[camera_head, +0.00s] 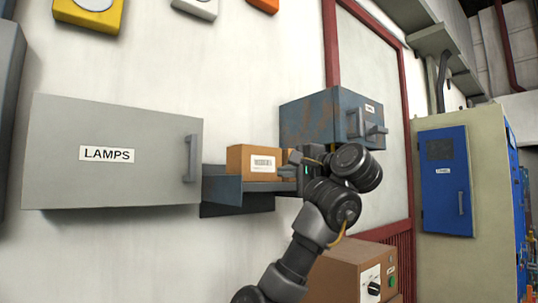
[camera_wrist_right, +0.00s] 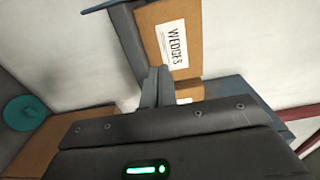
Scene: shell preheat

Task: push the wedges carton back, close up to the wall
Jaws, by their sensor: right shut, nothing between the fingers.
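The wedges carton (camera_wrist_right: 165,35) is brown with a white WEDGES label, in the right wrist view. In the head view, the brown carton (camera_head: 252,162) at the left on the shelf (camera_head: 226,188) appears to be it, though its label is too small to read. My right gripper (camera_head: 296,167) is in front of the shelf, just right of that carton. Its fingers (camera_wrist_right: 158,72) are shut and empty, near the carton's lower end in the wrist view; I cannot tell whether they touch it. My left gripper is not in view.
Another brown carton (camera_head: 286,156) is partly hidden behind my right gripper. A grey LAMPS cabinet (camera_head: 112,180) is left of the shelf. A rusty blue cabinet (camera_head: 305,118) is at the right, above my wrist. A brown control box (camera_head: 340,268) stands below.

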